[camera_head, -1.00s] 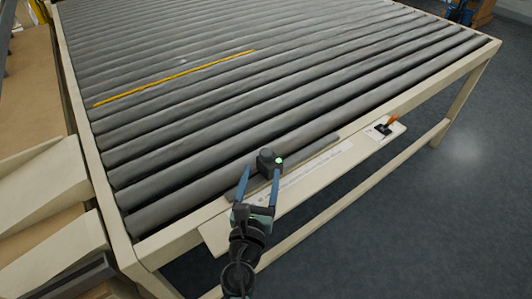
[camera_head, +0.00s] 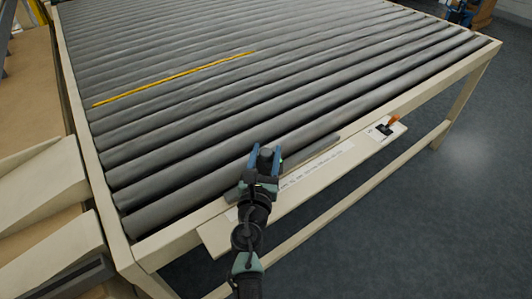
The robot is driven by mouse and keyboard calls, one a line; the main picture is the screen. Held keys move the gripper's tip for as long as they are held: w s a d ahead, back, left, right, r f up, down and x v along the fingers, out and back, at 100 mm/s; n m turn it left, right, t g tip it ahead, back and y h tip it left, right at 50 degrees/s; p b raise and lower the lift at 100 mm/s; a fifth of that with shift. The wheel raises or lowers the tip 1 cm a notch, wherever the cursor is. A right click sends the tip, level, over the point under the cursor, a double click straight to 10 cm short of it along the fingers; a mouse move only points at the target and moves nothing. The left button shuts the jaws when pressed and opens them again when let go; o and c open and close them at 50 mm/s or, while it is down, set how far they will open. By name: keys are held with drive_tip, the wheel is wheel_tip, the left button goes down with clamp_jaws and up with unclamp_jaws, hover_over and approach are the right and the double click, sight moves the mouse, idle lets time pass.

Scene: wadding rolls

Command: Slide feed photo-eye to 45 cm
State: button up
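The feed photo-eye (camera_head: 267,158) is a small dark block with a green light, on a grey rail (camera_head: 318,143) along the front edge of the roller table. My gripper (camera_head: 265,155) is at the photo-eye, with one blue finger on its left side and one on its right. The fingers look spread about the block's width; whether they touch it I cannot tell. A white printed scale strip (camera_head: 318,166) lies on the pale ledge in front of the rail. Its figures are too small to read, and my gripper and arm hide its left part.
Grey rollers (camera_head: 230,95) fill the table behind, with a yellow line (camera_head: 175,78) across them. An orange-handled switch (camera_head: 386,127) sits on the ledge's right end (camera_head: 400,128). Pale sloping boards (camera_head: 42,185) stand at the left. The rail is clear to the right of the photo-eye.

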clamp_jaws()
idle(1.1)
